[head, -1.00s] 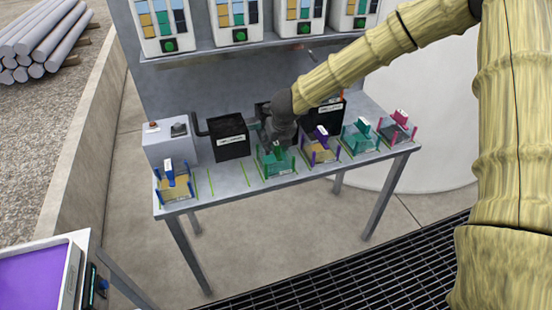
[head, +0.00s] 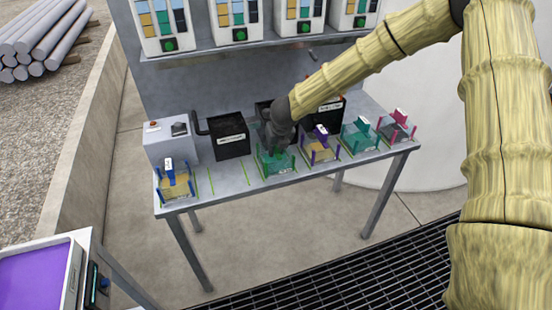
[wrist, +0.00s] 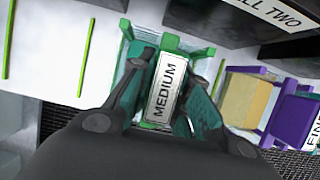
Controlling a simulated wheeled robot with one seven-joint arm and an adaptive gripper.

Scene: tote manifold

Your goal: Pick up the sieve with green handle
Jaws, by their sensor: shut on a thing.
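The sieve with green handle (head: 279,168) stands on the grey table, near the middle of the row of sieves. Its green frame and white MEDIUM label (wrist: 167,88) show up close in the wrist view. My gripper (head: 272,148) is over this sieve in the head view and hides its top. In the wrist view my gripper (wrist: 172,82) has a finger on each side of the labelled handle and is shut on it. The sieve appears to rest at its place on the table; any gap beneath it is hidden.
A sieve with a purple handle (head: 320,147) stands close on the right, then a teal one (head: 360,138) and a pink one (head: 397,128). A blue-handled sieve (head: 174,182) is at the left end. Black bins (head: 230,137) stand behind. Green-lined slots left of the gripper are empty.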

